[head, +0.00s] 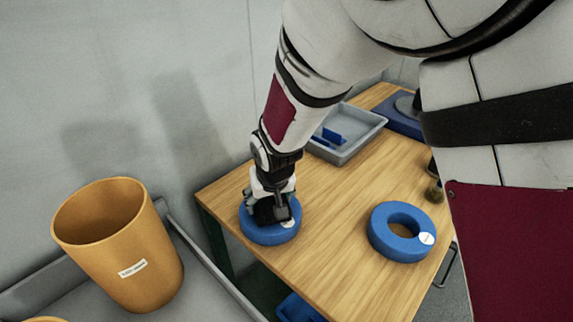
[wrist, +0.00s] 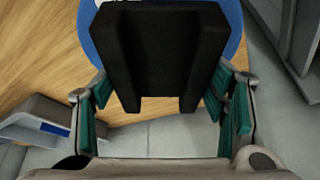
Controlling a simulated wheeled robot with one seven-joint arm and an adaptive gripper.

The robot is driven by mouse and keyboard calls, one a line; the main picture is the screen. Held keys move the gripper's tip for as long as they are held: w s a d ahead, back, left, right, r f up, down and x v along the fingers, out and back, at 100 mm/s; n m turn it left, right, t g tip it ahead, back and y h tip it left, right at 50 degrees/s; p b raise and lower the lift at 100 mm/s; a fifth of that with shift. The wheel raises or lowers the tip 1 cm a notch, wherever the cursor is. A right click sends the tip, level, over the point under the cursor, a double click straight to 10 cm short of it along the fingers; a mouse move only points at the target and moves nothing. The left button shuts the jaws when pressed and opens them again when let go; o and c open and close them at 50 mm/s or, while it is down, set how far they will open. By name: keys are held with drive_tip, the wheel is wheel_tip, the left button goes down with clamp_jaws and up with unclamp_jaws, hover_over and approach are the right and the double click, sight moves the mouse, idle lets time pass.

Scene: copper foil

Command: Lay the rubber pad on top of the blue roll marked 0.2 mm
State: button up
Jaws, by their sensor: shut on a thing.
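My gripper (head: 273,208) is over the left blue roll (head: 262,234) on the wooden table. It is shut on the black rubber pad (wrist: 150,55), whose sides sit between the green-lined fingers in the wrist view. The blue roll shows behind the pad in the wrist view (wrist: 91,38). The pad hides the roll's middle, and I cannot tell whether pad and roll touch. A second blue roll (head: 382,241) lies flat to the right, its hole open. Both rolls carry a white label, too small to read.
A grey tray (head: 344,154) with a blue piece in it stands at the back of the table (head: 335,225). An orange bin (head: 128,262) with a label stands at lower left on a grey surface. The wood between the rolls is clear.

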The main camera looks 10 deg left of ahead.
drive_tip(key=shift+f, duration=0.35)
drive_tip(key=o, duration=1.3)
drive_tip(key=shift+o, duration=0.2)
